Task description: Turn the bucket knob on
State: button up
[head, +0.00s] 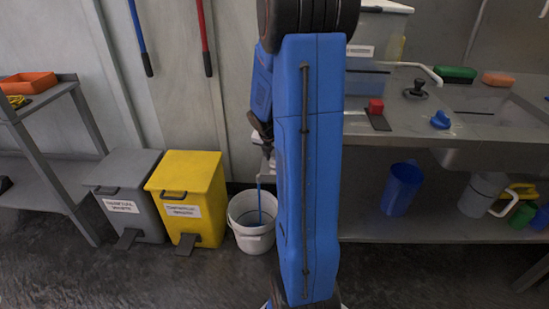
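A white bucket (248,224) stands on the floor, left of my blue arm and partly behind it. A thin blue strip (259,200) runs from a small grey piece (267,165) down into the bucket; I cannot tell whether it is liquid or solid. No bucket knob shows clearly; the area above the bucket is partly hidden by my arm. My gripper (260,128) seems to be the dark part at the arm's left side above the bucket. Its fingers are unclear, so open or shut cannot be told.
A yellow bin (205,185) and grey bin (135,180) stand left of the bucket. The steel counter (470,130) at right carries a red button (376,106), black knob (416,90) and blue knob (440,120). A blue jug (402,190) stands below. The front floor is clear.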

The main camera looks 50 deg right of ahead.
jog(key=shift+n, duration=0.3)
dwell(0.4)
jog(key=o, duration=1)
jog(key=shift+o, duration=0.2)
jog(key=v, duration=1.7)
jog(key=shift+s+r, duration=0.2)
jog(key=shift+d, duration=0.1)
